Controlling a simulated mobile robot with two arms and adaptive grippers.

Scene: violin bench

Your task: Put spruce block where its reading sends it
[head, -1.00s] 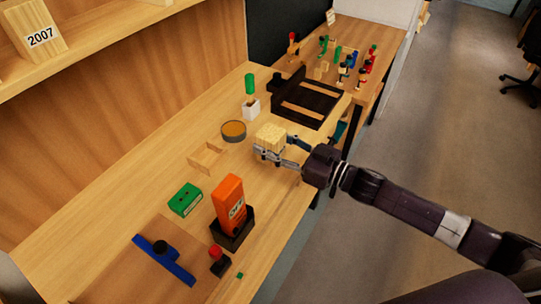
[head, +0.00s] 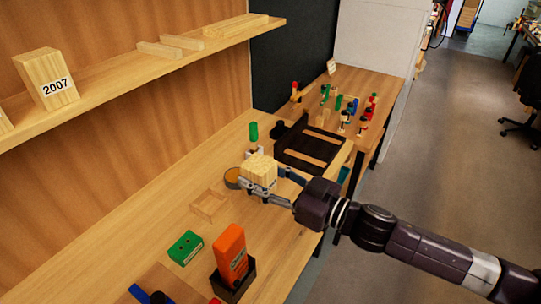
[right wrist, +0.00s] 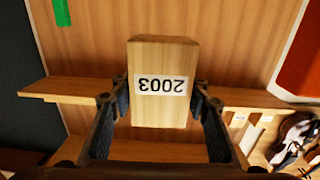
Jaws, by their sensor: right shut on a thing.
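The spruce block (head: 258,170) is pale wood and held in my right gripper (head: 263,183), which is shut on it. In the head view it appears above the bench, overlapping the round orange-topped dish. In the right wrist view the block (right wrist: 160,112) sits between the fingers, with a label reading 2003 upside down. An orange handheld device (head: 231,252) stands in a black holder (head: 234,284) on the bench; its display is not readable. A light wooden tray (head: 209,205) lies on the bench. My left gripper is not in view.
A shelf (head: 120,93) on the back wall carries a block (head: 52,80) labelled 2007 and thin wood strips. A green box (head: 186,247), a green-handled tool (head: 253,131) and a black frame (head: 312,148) stand on the bench. Small coloured items crowd the far table.

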